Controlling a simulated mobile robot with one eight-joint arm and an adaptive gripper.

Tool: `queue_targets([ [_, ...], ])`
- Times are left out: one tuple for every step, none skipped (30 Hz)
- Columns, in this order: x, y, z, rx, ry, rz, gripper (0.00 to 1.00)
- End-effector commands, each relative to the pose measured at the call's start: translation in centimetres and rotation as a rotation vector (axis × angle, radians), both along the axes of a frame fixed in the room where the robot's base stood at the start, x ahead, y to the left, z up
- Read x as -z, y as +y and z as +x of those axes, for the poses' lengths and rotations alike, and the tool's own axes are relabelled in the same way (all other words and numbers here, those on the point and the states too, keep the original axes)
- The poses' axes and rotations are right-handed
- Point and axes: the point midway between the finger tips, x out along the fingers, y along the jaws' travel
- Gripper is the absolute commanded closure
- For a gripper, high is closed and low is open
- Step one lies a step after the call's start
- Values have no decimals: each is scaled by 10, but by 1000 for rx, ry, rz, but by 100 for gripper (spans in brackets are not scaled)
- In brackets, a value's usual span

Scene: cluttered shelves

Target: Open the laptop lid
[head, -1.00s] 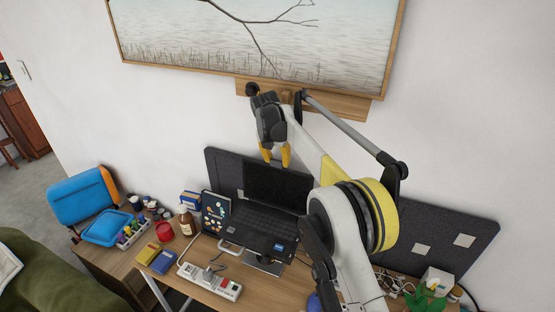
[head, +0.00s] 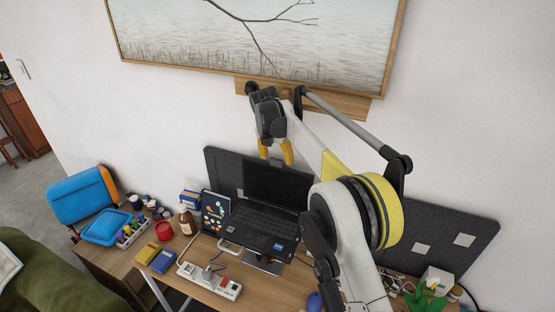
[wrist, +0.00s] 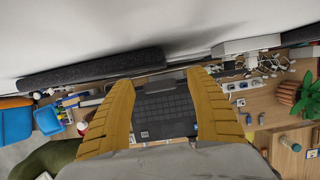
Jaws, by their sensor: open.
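The black laptop (head: 262,222) sits on a stand on the desk in the head view. Its lid (head: 277,186) is raised, with the dark screen facing the front and the keyboard exposed. In the wrist view the laptop's keyboard (wrist: 165,108) shows below and between the fingers. My gripper (head: 276,154) is open and empty, with yellow fingers pointing down. It hangs above the laptop, near the top of the lid in the picture, and appears apart from it. It also shows in the wrist view (wrist: 160,88). The lid is hard to make out in the wrist view.
A dark panel (head: 225,169) stands behind the laptop against the wall. A power strip (head: 210,280), a brown bottle (head: 187,222) and a dark-covered book (head: 215,212) are to its left. A potted plant (head: 427,299) is at the right. A shelf (head: 340,103) is above.

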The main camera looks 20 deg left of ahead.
Motion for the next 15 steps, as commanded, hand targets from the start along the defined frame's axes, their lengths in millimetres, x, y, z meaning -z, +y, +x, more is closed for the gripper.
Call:
queue_targets([
  [1,2,-9,-3,1,0,35],
  [1,3,-14,-3,1,0,35],
  [1,3,-22,-4,1,0,35],
  [1,3,-28,-4,1,0,35],
  [1,4,-35,-4,1,0,35],
  [1,5,-45,-4,1,0,35],
  [1,5,-53,-4,1,0,35],
  [1,6,-60,-5,1,-1,35],
  [1,7,-70,-4,1,1,35],
  [1,7,-76,-3,1,1,35],
  [1,8,-82,-3,1,1,35],
  [1,8,-90,-4,1,1,35],
  [1,9,-95,-4,1,1,35],
  [1,9,-99,-3,1,1,35],
  [1,9,-104,-2,1,0,35],
])
